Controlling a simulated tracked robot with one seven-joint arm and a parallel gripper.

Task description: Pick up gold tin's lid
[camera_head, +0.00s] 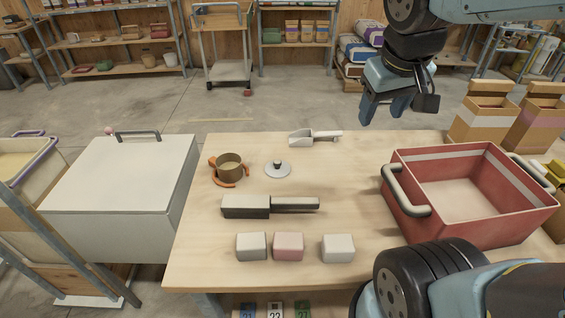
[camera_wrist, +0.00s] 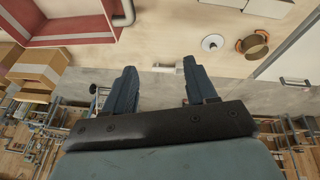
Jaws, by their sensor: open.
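The gold tin (camera_head: 228,171) stands upright and open on the wooden table, with orange handle parts around it. A round pale lid (camera_head: 286,172) with a dark knob lies flat on the table just right of the tin, apart from it. In the wrist view the lid (camera_wrist: 212,43) and the tin (camera_wrist: 254,46) show at the upper right, beyond my fingers. My gripper (camera_head: 381,117) is open and empty, raised near the far edge of the table, to the right of the lid. It also shows in the wrist view (camera_wrist: 159,65), fingers wide apart.
A white scoop (camera_head: 302,139) lies behind the lid. A dark-bladed tool (camera_head: 246,206) and several small blocks (camera_head: 288,246) lie in front. A red crate (camera_head: 395,205) stands on the right, a white lidded box (camera_head: 120,190) on the left. The table around the lid is clear.

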